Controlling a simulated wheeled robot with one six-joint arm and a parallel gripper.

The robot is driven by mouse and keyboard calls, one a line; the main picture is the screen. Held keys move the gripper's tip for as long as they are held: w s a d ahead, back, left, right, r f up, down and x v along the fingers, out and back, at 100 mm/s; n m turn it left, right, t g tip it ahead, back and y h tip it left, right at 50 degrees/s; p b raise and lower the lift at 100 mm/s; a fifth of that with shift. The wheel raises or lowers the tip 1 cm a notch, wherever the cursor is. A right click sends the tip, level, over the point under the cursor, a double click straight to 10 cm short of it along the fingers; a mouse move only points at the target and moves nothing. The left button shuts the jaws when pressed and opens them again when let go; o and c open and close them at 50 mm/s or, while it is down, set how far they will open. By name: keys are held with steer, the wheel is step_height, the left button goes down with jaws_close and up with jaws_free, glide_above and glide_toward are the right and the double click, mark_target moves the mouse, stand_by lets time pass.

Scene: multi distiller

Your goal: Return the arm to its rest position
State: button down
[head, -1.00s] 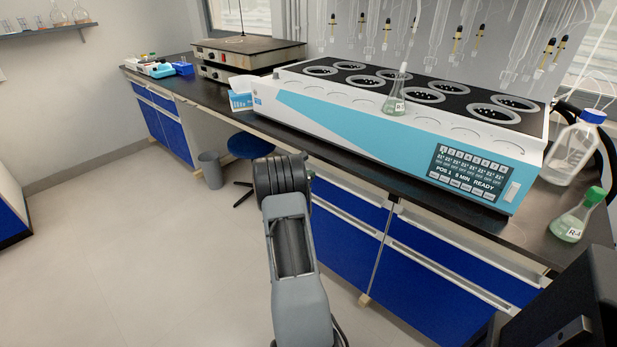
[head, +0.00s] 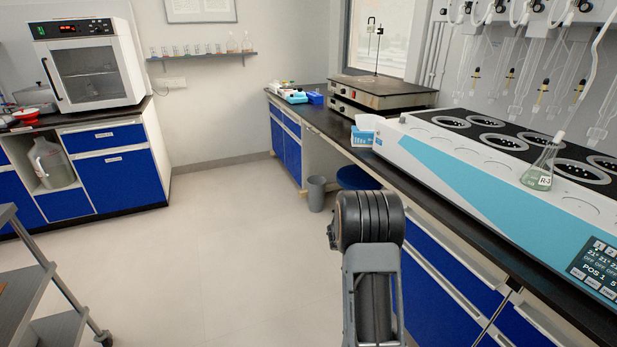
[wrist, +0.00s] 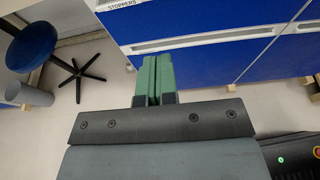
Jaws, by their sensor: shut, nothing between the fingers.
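My arm (head: 370,230) shows in the head view at lower centre, a grey link with a black ribbed joint, over the floor beside the right-hand bench. The gripper's fingers do not show in the head view. In the wrist view my gripper (wrist: 153,80) has its green fingers pressed together, shut and empty. It points toward the blue cabinet fronts (wrist: 205,70) under the bench, and nothing is seen between the fingers.
The bench (head: 465,215) holds the multi distiller (head: 480,190) with a flask (head: 541,170) on it. A stool (head: 357,178) and bin (head: 316,193) stand by the cabinets. A cart (head: 40,290) is at left. The middle floor (head: 235,240) is clear.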

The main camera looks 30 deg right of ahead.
steer(key=s+a+f+m+g+y, duration=0.2)
steer(key=s+a+f+m+y, duration=0.15)
steer(key=s+m, duration=0.2)
steer(key=s+a+r+m+y+p, duration=0.35)
steer(key=a+r+m+p, duration=0.2)
steer(key=a, duration=0.35)
steer(key=s+a+r+m+t+y+p, duration=0.2)
steer(key=a+r+p, duration=0.5)
steer(key=a+r, duration=0.5)
steer(key=s+a+r+m+t+y+p, duration=0.2)
steer(key=a+r+m+t+y+p, duration=0.2)
steer(key=a+r, duration=0.9)
step_height(320, 180, up, 2)
steer(key=y+p, duration=0.1)
steer(key=p, duration=0.2)
steer(key=shift+s+r+t, duration=0.15)
steer(key=shift+s+t, duration=0.15)
steer(key=shift+t, duration=0.1)
